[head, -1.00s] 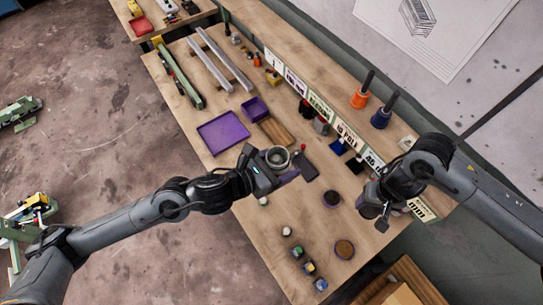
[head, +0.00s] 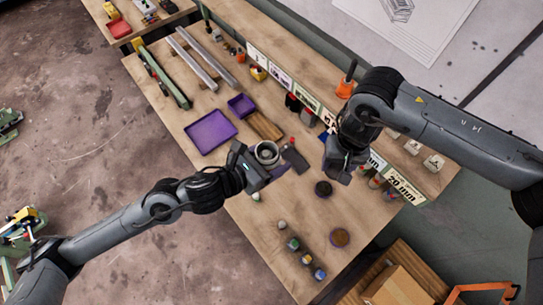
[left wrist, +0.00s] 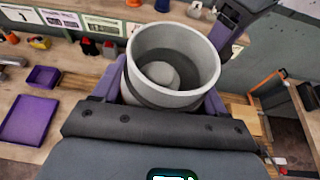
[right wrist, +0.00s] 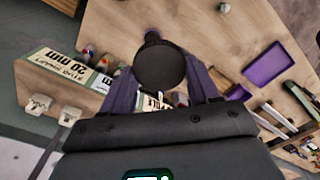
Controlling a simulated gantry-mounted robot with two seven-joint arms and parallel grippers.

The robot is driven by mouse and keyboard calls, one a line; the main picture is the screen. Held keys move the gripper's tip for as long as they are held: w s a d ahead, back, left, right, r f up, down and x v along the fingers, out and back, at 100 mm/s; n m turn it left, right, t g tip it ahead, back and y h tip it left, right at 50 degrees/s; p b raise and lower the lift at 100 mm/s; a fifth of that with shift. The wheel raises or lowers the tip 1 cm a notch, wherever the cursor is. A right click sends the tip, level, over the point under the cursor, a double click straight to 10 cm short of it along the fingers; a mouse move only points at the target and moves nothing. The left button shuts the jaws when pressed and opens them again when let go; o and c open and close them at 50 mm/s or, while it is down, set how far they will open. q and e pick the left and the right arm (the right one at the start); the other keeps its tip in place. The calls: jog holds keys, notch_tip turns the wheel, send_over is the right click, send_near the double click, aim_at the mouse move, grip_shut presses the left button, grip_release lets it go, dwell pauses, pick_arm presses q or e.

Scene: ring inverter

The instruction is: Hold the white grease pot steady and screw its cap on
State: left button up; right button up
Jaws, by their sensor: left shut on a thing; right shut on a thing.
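The white grease pot (head: 267,152) is open at the top and stands upright near the middle of the bench. My left gripper (head: 262,165) is shut on it; the left wrist view shows the pot (left wrist: 172,62) between the purple fingers, with its grey inside visible. My right gripper (head: 342,160) is to the right of the pot, apart from it. In the right wrist view a dark round cap (right wrist: 160,67) sits between its purple fingers. The right gripper also shows in the left wrist view (left wrist: 238,18).
A purple tray (head: 211,131) and a small purple bin (head: 241,105) lie left of the pot.

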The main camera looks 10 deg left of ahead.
jog(key=s+a+r, duration=0.1)
jog(key=a+r, duration=0.8)
jog(key=s+a+r, duration=0.2)
jog(key=a+r, duration=0.7)
jog(key=shift+s+r, duration=0.2)
jog(key=shift+s, duration=0.05)
jog(key=shift+f, duration=0.15)
jog(key=shift+f, duration=1.9)
jog(key=shift+f, duration=0.85)
jog(key=shift+f, duration=0.6)
